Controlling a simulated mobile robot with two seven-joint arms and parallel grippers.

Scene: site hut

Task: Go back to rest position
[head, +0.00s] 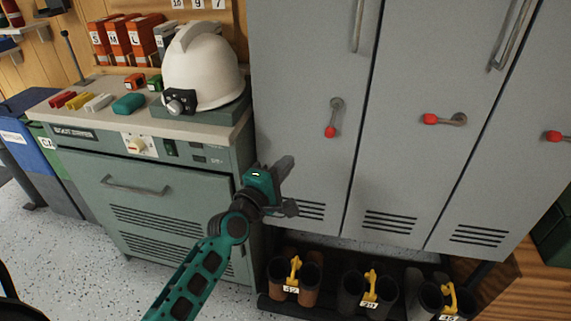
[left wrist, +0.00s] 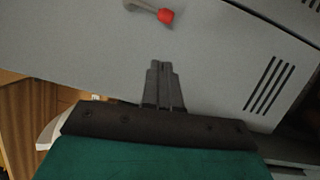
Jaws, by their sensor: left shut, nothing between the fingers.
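My left gripper (head: 284,167) is in front of the leftmost grey locker door (head: 300,60) in the head view, below its red-tipped handle (head: 331,131). Its fingers are shut with nothing between them. In the left wrist view the fingers (left wrist: 161,75) point toward a grey door panel (left wrist: 80,50), with a red-tipped handle (left wrist: 164,15) beyond them. The gripper is apart from that handle. My right gripper is in neither view.
A green cabinet (head: 180,200) stands left of the lockers, with a white helmet (head: 203,70) on top. Boots (head: 310,275) with yellow clips sit on a low dark rack under the lockers. Bins (head: 45,150) stand at far left. Speckled floor (head: 60,260) is open at lower left.

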